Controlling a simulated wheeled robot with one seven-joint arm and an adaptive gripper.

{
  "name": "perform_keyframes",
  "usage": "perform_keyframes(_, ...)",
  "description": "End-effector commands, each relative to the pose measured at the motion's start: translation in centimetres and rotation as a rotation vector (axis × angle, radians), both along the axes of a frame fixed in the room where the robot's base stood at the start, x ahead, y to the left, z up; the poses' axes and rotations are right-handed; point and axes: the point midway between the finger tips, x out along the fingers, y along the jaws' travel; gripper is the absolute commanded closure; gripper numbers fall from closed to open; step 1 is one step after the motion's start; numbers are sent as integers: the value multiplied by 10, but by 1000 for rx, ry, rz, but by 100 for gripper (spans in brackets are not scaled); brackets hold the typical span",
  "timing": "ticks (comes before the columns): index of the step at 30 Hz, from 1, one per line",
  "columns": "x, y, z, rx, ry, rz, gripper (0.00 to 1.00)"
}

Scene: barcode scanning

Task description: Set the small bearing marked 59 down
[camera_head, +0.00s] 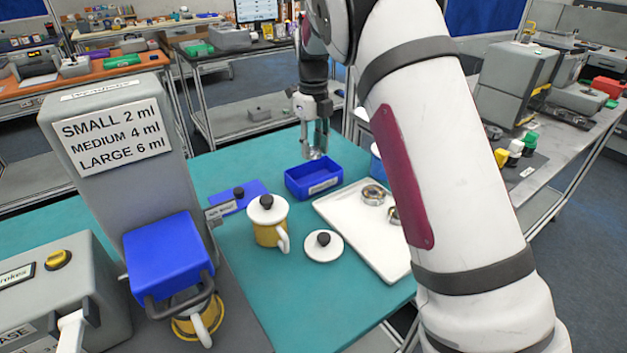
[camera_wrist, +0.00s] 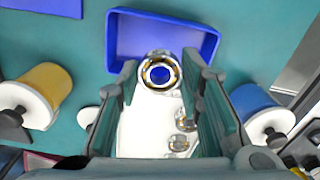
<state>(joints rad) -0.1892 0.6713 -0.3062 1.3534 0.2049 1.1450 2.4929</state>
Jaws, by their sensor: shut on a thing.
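My gripper (camera_head: 314,150) is shut on a small metal bearing, which shows as a ring between the fingertips in the wrist view (camera_wrist: 160,72). No mark on it is legible. In the head view the gripper points down over or close to the blue bin (camera_head: 312,183); I cannot tell its exact height. In the wrist view the blue bin (camera_wrist: 114,42) lies beyond the fingertips, and blue shows through the ring's hole. Two other bearings, one (camera_head: 374,194) and another (camera_head: 393,216) partly behind my arm, sit on the white tray (camera_head: 345,222).
A yellow mug (camera_head: 268,232) with a white lid, a loose lid (camera_head: 322,246) and a blue mat (camera_head: 238,196) are on the green table. A blue mug (camera_wrist: 258,108) stands right of the fingers. The grey dispenser (camera_head: 120,160) with a volume sign stands left.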

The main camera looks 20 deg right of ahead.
Motion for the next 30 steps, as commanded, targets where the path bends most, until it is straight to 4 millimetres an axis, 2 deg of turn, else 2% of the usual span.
perform_keyframes(3, -2, 0, -24, 0, 6, -1, 95)
perform_keyframes(6, -1, 0, -39, 0, 4, 0, 95)
perform_keyframes(14, -1, 0, -59, 0, 4, 2, 95)
perform_keyframes(19, -1, -1, -82, -1, 3, 1, 95)
perform_keyframes(30, -1, 0, -89, 0, 2, 3, 95)
